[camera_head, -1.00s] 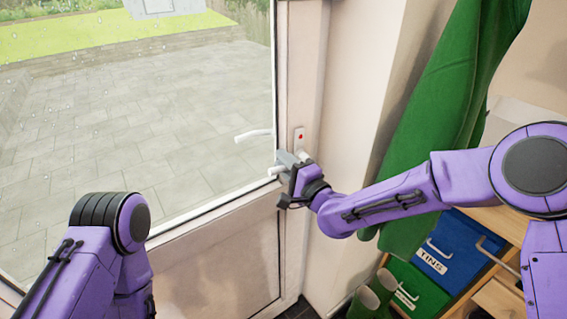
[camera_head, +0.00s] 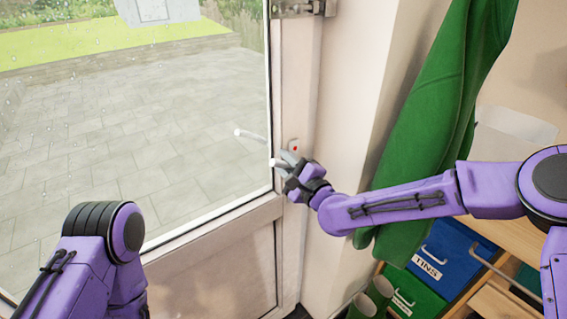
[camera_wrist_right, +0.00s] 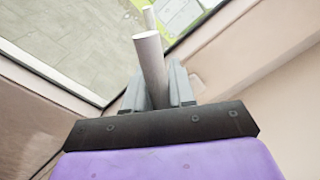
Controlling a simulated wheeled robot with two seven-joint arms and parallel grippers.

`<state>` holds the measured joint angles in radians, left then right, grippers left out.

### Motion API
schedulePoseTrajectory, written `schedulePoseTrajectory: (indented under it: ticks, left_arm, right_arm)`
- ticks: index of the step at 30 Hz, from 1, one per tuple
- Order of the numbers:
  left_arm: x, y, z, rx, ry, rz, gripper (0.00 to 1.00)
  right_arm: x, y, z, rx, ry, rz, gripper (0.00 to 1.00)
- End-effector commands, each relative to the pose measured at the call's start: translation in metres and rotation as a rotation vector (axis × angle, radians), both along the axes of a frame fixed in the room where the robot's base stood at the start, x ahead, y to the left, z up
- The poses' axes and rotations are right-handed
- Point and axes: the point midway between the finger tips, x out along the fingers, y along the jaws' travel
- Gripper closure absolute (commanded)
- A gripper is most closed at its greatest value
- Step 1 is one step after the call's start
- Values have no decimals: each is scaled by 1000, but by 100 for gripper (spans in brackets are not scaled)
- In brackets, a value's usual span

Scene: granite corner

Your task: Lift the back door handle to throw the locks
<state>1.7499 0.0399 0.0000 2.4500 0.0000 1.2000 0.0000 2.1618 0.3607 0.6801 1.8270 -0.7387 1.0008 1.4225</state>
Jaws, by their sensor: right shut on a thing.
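The back door (camera_head: 205,265) has a large glass pane in a pale frame. Its white lever handle (camera_head: 274,162) shows at the right edge of the door, with the free end pointing left. My right gripper (camera_head: 288,162) is shut on the handle, and its fingers hide part of it. In the right wrist view the handle bar (camera_wrist_right: 149,55) passes between my two grey fingers (camera_wrist_right: 160,88). A second white lever (camera_head: 249,136) shows through the glass, its free end tilted up. My left gripper is out of view; only part of that arm shows.
A lock plate with a red mark (camera_head: 294,147) is beside the handle. A green garment (camera_head: 440,130) hangs to the right, above blue (camera_head: 440,258) and green (camera_head: 408,298) bins and green boots (camera_head: 372,297). Paving (camera_head: 130,140) lies beyond the glass.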

Motion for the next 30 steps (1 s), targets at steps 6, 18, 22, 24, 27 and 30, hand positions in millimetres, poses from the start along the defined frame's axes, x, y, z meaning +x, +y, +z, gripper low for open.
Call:
schedulePoseTrajectory:
  ticks: [6, 18, 22, 24, 27, 30]
  left_arm:
    - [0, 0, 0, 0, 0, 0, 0]
    - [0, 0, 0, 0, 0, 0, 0]
    - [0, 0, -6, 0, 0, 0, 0]
    - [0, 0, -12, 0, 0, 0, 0]
    - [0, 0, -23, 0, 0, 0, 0]
    - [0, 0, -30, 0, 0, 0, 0]
  right_arm:
    - [0, -1, 0, 2, 2, -2, 100]
    - [0, -1, 0, 2, 0, -2, 55]
    - [-7, -7, -2, 2, -1, -3, 55]
    - [-18, -14, -4, 3, 0, -3, 55]
    - [-39, -27, -7, 5, 1, -2, 55]
    - [-59, -40, -8, 4, 0, -2, 55]
